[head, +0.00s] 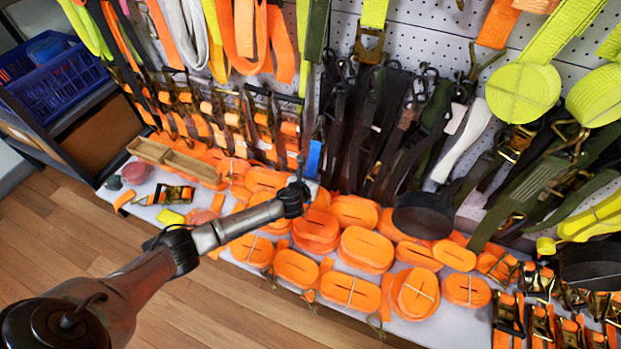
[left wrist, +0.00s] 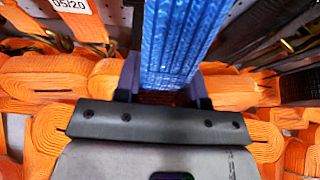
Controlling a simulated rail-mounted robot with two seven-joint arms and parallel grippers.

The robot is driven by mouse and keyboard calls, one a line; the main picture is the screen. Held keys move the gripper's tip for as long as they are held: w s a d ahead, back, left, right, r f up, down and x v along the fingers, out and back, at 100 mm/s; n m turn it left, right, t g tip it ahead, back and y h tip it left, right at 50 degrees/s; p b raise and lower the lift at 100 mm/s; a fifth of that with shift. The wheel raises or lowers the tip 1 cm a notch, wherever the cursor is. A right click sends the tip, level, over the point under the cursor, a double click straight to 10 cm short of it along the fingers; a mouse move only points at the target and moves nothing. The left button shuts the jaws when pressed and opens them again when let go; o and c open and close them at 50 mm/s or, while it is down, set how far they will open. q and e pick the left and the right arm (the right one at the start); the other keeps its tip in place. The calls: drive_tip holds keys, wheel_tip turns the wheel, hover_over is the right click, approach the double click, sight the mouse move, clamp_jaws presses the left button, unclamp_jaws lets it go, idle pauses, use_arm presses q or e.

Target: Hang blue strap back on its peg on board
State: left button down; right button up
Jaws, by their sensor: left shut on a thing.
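The blue strap (head: 314,158) shows as a small upright piece in the head view, just above my left gripper (head: 306,184). In the left wrist view the blue strap (left wrist: 178,45) is a stack of bright blue webbing layers running up and out of the frame. My left gripper (left wrist: 162,92) is shut on its lower part. The white perforated board (head: 425,32) stands behind, hung with many straps. I cannot pick out an empty peg, as hanging straps cover much of the board. My right gripper is not in view.
Rolled orange straps (head: 367,249) crowd the shelf below the board. Orange ratchet straps hang left of the gripper and dark straps (head: 357,130) hang right. A wooden tray (head: 150,151) and a blue basket (head: 62,85) are at left. The wooden floor in front is clear.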

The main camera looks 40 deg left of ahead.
use_arm(q)
drive_tip(key=c, duration=0.6)
unclamp_jaws()
drive_tip(key=shift+s+d+r+p, duration=0.1)
drive_tip(key=shift+s+r+p, duration=0.2)
drive_tip(key=shift+s+p, duration=0.1)
drive_tip(key=p+v, duration=0.6)
drive_tip(key=v, duration=0.6)
drive_tip(key=shift+s+d+r+p, duration=0.1)
drive_tip(key=shift+s+r+p, duration=0.05)
drive_tip(key=shift+s+p, duration=0.2)
